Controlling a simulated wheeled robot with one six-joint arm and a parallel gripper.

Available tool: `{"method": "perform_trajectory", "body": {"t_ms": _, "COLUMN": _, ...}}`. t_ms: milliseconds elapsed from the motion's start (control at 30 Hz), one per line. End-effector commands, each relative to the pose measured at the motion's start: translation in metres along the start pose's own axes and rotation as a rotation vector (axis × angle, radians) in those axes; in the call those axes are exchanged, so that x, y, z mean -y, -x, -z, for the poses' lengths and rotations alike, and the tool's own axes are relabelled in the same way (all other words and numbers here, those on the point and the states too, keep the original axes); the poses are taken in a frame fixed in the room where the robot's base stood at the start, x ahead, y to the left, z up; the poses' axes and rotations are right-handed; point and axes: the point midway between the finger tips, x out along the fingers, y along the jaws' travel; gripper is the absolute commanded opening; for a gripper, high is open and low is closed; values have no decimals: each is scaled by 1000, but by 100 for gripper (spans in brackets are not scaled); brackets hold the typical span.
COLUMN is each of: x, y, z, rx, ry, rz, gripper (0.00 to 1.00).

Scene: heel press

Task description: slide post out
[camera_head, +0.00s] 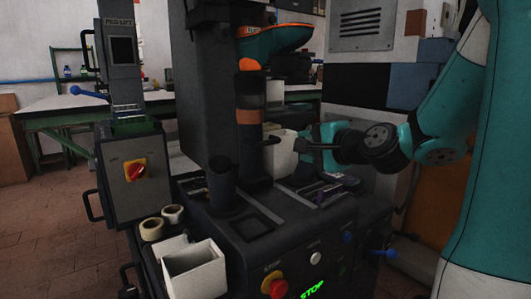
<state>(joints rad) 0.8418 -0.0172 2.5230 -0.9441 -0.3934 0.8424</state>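The post (251,146) stands upright on the dark press, a dark cylinder with a brown band (250,116) partway up and an orange cap (249,64) at its top. A small dark peg (270,140) sticks out from its right side. A teal and orange shoe-like piece (272,42) sits just above the cap; I cannot tell whether they touch. My gripper (299,145) reaches in from the right at about the peg's height. Its tip is a little right of the peg and looks apart from it. The fingers are small and dark, so their opening is unclear.
A white bin (284,158) stands behind my gripper's tip. A short dark cup (221,182) and an empty square recess (253,225) are in front of the post. White boxes (195,272) and tape rolls (152,228) sit front left. A control box (134,172) stands left.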

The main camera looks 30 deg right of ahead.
Motion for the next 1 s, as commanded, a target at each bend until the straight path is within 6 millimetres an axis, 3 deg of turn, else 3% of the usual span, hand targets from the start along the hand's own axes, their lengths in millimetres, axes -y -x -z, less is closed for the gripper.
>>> {"method": "perform_trajectory", "body": {"t_ms": 100, "x": 2, "y": -21, "z": -4, "rx": 10, "ry": 3, "rz": -2, "gripper": 42}}
{"method": "perform_trajectory", "body": {"t_ms": 233, "x": 10, "y": -26, "z": -2, "rx": 21, "ry": 0, "rz": 0, "gripper": 42}}
{"method": "perform_trajectory", "body": {"t_ms": 667, "x": 7, "y": -45, "z": -3, "rx": 6, "ry": -2, "rz": -9, "gripper": 42}}
{"method": "perform_trajectory", "body": {"t_ms": 1000, "x": 7, "y": -122, "z": -3, "rx": 8, "ry": 6, "rz": -4, "gripper": 42}}
